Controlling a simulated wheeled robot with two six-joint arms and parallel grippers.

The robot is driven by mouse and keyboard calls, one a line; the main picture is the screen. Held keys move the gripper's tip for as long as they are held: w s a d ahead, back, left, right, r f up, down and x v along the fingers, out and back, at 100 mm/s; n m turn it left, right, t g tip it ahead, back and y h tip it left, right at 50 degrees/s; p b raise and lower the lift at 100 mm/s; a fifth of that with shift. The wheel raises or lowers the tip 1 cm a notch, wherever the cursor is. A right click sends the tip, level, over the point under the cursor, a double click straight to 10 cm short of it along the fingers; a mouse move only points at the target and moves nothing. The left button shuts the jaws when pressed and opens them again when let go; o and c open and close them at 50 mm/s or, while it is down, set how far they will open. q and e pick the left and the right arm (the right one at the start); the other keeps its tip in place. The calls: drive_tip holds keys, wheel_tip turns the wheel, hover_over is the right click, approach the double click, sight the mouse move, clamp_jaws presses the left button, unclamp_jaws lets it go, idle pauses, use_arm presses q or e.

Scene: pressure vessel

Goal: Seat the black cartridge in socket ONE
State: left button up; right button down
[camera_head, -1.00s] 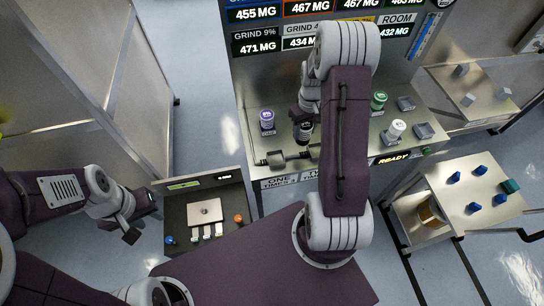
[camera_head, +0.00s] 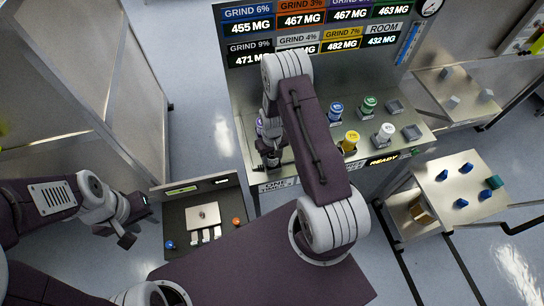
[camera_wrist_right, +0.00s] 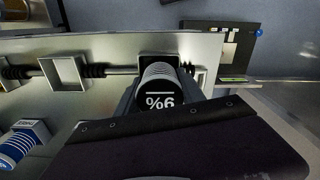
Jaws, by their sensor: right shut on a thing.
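The black cartridge (camera_wrist_right: 158,100) is in my right gripper (camera_wrist_right: 160,95), with its "9%" label upside down in the right wrist view. Behind it is the square frame of a socket (camera_wrist_right: 158,58); I cannot tell whether the cartridge is inside it or just above. In the head view my right gripper (camera_head: 268,155) is over the left end of the bench front, just behind the label ONE (camera_head: 275,186). My arm hides much of this area. The other square socket (camera_wrist_right: 65,75) is empty. My left gripper (camera_head: 136,222) is open and empty, left of the small console.
Purple (camera_head: 260,127), blue (camera_head: 336,112), green (camera_head: 369,105), yellow (camera_head: 350,142) and white (camera_head: 385,133) cartridges stand on the bench. A pipe (camera_wrist_right: 115,71) joins the sockets. A console (camera_head: 205,225) is in front. A side cart (camera_head: 460,185) holds blue pieces.

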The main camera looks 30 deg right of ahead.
drive_tip(key=shift+d+f, duration=0.1)
drive_tip(key=shift+f, duration=0.1)
drive_tip(key=c, duration=0.7)
unclamp_jaws()
drive_tip(key=shift+s+r, duration=0.1)
